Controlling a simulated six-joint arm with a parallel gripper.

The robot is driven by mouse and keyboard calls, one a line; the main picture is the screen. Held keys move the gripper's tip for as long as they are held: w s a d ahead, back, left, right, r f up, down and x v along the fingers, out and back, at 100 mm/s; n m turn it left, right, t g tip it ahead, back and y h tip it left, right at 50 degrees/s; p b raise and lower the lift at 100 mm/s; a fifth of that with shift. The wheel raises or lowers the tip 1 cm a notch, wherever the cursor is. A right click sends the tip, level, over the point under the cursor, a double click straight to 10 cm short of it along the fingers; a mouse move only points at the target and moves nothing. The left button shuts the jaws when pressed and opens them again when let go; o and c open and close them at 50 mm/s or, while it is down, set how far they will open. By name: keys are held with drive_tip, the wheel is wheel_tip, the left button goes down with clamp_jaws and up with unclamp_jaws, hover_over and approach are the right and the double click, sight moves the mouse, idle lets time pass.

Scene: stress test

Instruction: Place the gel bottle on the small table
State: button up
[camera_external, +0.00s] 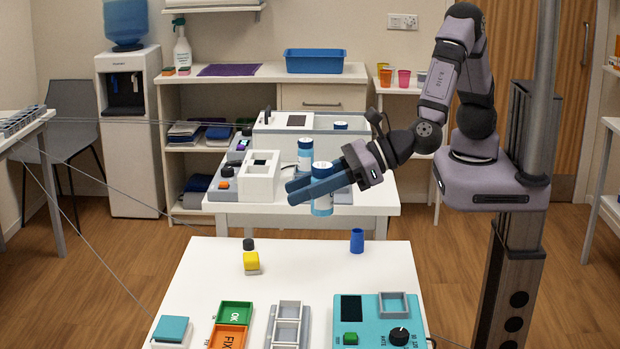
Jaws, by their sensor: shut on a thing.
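My gripper (300,189), with blue fingers, reaches left from my arm. It is shut on a blue and white bottle (322,207), which is upright with its top above the fingers and its lower part below them. The fingers hide its middle. The bottle appears over the front edge of the middle white table (372,198); its exact height and any contact are unclear. A similar bottle (305,157) stands just behind it on that table. A nearer white table (330,262) stands in front. I cannot tell which table is the small one.
White equipment (259,177) crowds the middle table's left. Colored cups (404,78) stand on a table behind.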

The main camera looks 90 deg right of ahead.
drive_tip(key=w+d+m+g+h+p, duration=0.1)
drive_tip(key=w+d+m+h, duration=0.2)
drive_tip(key=d, duration=0.3)
drive_tip(key=w+d+f+m+h+p, duration=0.1)
drive_tip(key=w+d+m+h, duration=0.15)
drive_tip(key=d, duration=0.25)
drive_tip(key=w+d+m+g+h+p, duration=0.1)
drive_tip(key=w+d+m+h+p, duration=0.1)
drive_tip(key=d+h, duration=0.3)
drive_tip(key=s+d+f+m+g+h+p, duration=0.1)
drive_tip(key=d+m+g, duration=0.3)
drive_tip(key=d, duration=0.7)
drive_tip(key=s+d+f+m+g+h+p, duration=0.2)
drive_tip(key=s+d+m+g+h, duration=0.2)
drive_tip(key=d, duration=0.6)
drive_tip(key=shift+d+m+g+p, duration=0.35)
drive_tip(key=shift+m+g, duration=0.25)
drive_tip(key=shift+m, duration=0.65)
drive_tip(key=shift+f, duration=0.2)
drive_tip(key=shift+f+b, duration=2.9)
drive_tip(key=shift+f, duration=0.3)
drive_tip(key=shift+f, duration=0.25)
